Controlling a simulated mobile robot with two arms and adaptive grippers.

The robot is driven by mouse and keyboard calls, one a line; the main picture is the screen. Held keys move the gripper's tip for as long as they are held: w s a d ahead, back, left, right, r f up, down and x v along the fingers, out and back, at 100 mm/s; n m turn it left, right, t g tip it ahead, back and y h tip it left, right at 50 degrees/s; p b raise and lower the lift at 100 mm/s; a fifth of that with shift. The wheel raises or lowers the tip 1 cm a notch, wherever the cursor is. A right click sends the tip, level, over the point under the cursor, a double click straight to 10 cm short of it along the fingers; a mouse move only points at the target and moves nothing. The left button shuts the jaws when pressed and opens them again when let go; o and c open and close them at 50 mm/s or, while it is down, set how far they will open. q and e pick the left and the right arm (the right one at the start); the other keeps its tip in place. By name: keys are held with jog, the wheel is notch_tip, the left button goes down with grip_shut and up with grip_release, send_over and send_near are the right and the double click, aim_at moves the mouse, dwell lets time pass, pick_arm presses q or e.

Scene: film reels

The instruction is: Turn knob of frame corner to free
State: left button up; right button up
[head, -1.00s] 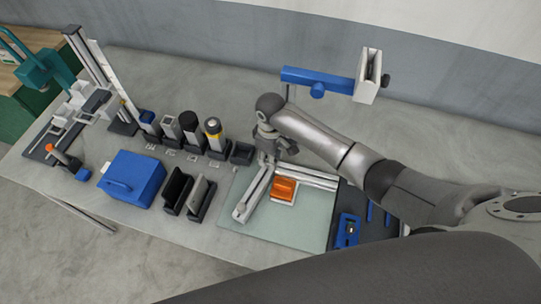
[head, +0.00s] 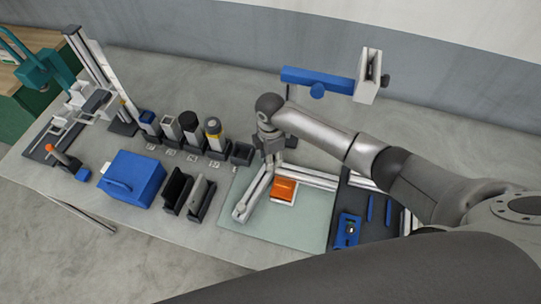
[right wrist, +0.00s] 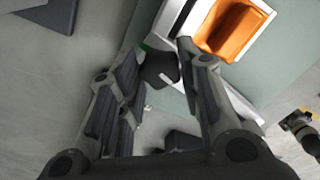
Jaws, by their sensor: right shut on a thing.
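The frame corner is an L of two pale metal bars (head: 252,194) on a green-grey mat (head: 290,225); one bar runs down-left and the other runs right. My right gripper (head: 270,155) is over the corner where the bars meet, and hides the knob in the head view. In the right wrist view a dark knob (right wrist: 158,68) with a small light mark sits between the fingertips of my right gripper (right wrist: 160,62), and the gripper is shut on it. A small green patch shows beside the knob. My left gripper is not in view.
An orange block (head: 284,189) in a white holder lies inside the L. Dark slotted holders (head: 177,188), a blue box (head: 132,178) and upright cylinders (head: 190,126) stand to the left. A blue arm on a stand (head: 318,78) is behind. A dark tray (head: 350,200) is at right.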

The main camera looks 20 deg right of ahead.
jog(key=shift+w+n, duration=0.1)
jog(key=shift+n, duration=0.5)
jog(key=o, duration=1.1)
jog(key=shift+c, duration=0.2)
jog(key=shift+r, duration=0.1)
notch_tip(320, 180, up, 12)
